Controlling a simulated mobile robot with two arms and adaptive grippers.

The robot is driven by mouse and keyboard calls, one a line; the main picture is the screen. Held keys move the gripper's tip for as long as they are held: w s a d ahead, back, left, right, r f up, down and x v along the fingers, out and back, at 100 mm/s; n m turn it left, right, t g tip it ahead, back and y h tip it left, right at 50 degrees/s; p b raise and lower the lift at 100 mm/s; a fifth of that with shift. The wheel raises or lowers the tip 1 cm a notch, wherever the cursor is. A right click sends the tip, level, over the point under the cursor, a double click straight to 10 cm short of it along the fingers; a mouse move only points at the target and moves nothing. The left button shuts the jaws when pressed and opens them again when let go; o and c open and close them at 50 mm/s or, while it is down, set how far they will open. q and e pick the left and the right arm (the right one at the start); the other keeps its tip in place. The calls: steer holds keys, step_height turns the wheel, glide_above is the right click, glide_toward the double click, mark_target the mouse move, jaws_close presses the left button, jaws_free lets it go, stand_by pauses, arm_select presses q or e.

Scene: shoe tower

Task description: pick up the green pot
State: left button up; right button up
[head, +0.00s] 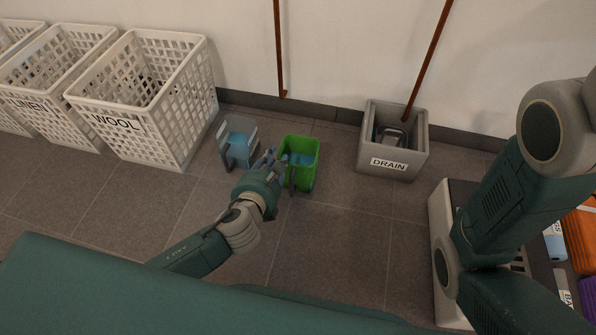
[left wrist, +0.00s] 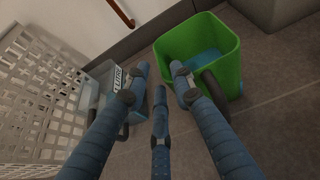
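The green pot (head: 303,150) stands on the floor near the wall, with something blue inside and a dark handle on its side. In the left wrist view the pot (left wrist: 228,62) is at the upper right, its dark handle (left wrist: 215,88) partly behind a finger. My left gripper (head: 270,158) is just left of the pot with its fingers spread. In the left wrist view the left gripper (left wrist: 160,85) is open and empty, one finger close beside the pot; I cannot tell if it touches. My right arm shows at the right, but its gripper is out of view.
A grey-blue container (head: 238,141) stands just left of my left gripper. A white basket marked WOOL (head: 150,105) is further left. A grey bin marked DRAIN (head: 393,158) stands to the right. Brown poles (head: 280,50) lean on the wall. The floor in front is clear.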

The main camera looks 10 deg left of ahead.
mark_target(280, 150)
arm_select(q)
steer(key=b+x, duration=0.3)
steer(key=x, duration=0.2)
steer(key=shift+w, duration=0.15)
jaws_close()
steer(key=shift+r, duration=0.1)
steer(key=shift+r, duration=0.15)
